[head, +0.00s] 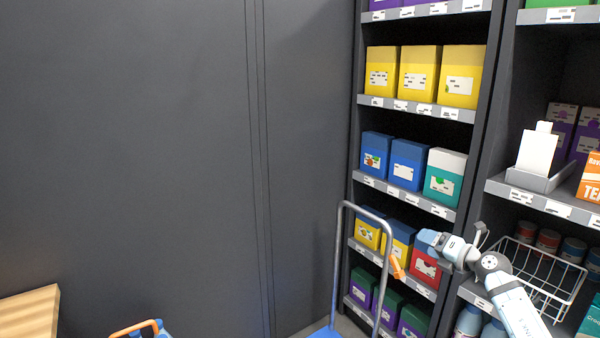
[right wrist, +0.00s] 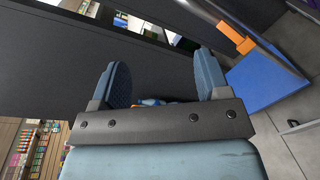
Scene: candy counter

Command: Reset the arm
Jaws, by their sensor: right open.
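My right arm comes in from the lower right in the head view, and its gripper (head: 430,240) is in front of the lower part of the shelf unit, overlapping a red box (head: 424,266) in the picture. I cannot tell whether it touches the box. In the right wrist view the two fingers of the gripper (right wrist: 162,78) stand wide apart with nothing held between them. My left gripper is not in view.
A shelf unit (head: 412,192) holds yellow, blue, teal and purple boxes. A trolley with a grey handle (head: 338,250) and blue platform (right wrist: 262,75) stands before it. A wire basket (head: 545,280) is at the right. A dark wall (head: 150,130) fills the left.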

